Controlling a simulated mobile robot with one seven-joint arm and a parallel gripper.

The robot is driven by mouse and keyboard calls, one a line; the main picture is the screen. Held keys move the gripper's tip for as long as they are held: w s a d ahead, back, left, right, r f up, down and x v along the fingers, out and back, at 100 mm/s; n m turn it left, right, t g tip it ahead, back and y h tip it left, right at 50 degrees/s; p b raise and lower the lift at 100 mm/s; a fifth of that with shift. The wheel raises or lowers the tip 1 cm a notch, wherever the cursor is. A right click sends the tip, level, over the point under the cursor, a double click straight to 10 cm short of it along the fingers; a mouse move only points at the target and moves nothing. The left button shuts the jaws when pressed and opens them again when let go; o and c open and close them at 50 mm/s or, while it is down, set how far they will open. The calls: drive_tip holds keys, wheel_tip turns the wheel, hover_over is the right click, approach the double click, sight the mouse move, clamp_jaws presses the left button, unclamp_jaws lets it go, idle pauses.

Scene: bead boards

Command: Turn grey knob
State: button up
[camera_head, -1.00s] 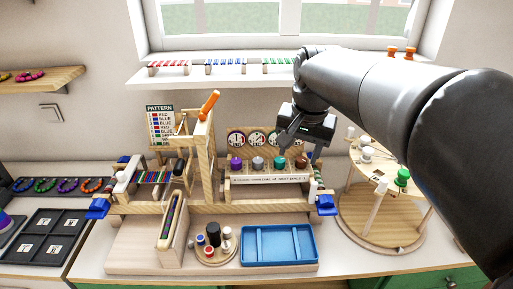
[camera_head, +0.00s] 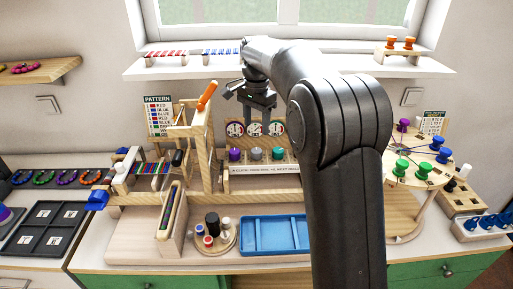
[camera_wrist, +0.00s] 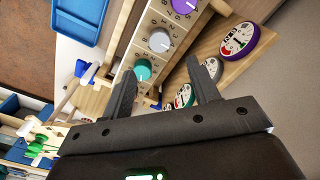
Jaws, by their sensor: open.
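The grey knob (camera_head: 256,153) sits on the wooden knob board (camera_head: 262,170), between a purple knob (camera_head: 235,154) and a teal knob (camera_head: 277,153). In the wrist view the grey knob (camera_wrist: 159,40) lies above the teal knob (camera_wrist: 143,70), and part of the purple knob (camera_wrist: 184,6) shows at the top edge. My gripper (camera_head: 258,114) is open and empty, in front of the round dials and above the row of knobs in the head view. In the wrist view its fingers (camera_wrist: 166,68) are apart, and neither touches the grey knob.
Round dials (camera_head: 255,129) stand behind the knobs. A wooden frame with an orange handle (camera_head: 207,95) rises just left of them. A blue tray (camera_head: 248,236) and a small round stand with pegs (camera_head: 228,240) are in front. A round peg table (camera_head: 402,215) is at right.

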sight(256, 150)
wheel_tip(256, 150, down, 10)
drive_tip(key=shift+r, duration=0.15)
idle(0.3)
drive_tip(key=c, duration=1)
drive_tip(key=shift+o, duration=0.2)
drive_tip(key=shift+n, duration=0.3)
drive_tip(key=n, duration=0.6)
drive_tip(key=shift+n, duration=0.3)
drive_tip(key=n, duration=0.6)
drive_tip(key=shift+n, duration=0.4)
